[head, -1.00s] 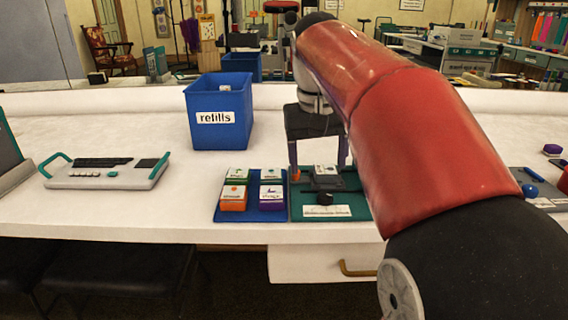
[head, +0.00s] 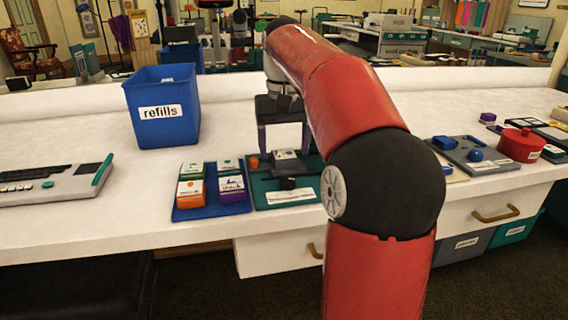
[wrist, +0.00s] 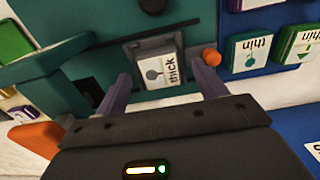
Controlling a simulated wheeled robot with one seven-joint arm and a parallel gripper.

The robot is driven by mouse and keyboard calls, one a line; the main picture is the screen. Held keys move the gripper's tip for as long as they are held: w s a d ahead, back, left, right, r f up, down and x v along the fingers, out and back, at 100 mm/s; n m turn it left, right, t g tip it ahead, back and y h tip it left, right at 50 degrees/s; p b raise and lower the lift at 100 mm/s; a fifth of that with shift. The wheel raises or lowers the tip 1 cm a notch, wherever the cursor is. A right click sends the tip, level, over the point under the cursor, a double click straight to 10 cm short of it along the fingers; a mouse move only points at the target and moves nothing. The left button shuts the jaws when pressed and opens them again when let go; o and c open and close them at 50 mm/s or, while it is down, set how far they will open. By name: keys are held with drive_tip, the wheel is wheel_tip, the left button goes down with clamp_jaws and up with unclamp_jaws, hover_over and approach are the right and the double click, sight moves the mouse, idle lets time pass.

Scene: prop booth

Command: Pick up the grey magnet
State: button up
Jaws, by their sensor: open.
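An orange knob (wrist: 211,57) stands close beside the right finger. A black knob (head: 288,183) is at the tray's front. A blue tray (head: 212,208) with several labelled boxes adjoins on the left. A blue "refills" bin (head: 165,128) stands behind.

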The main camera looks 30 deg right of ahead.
drive_tip(key=shift+f, duration=0.2)
drive_tip(key=c, duration=1.1)
drive_tip(key=shift+c, duration=0.3)
drive_tip(key=shift+r, duration=0.1)
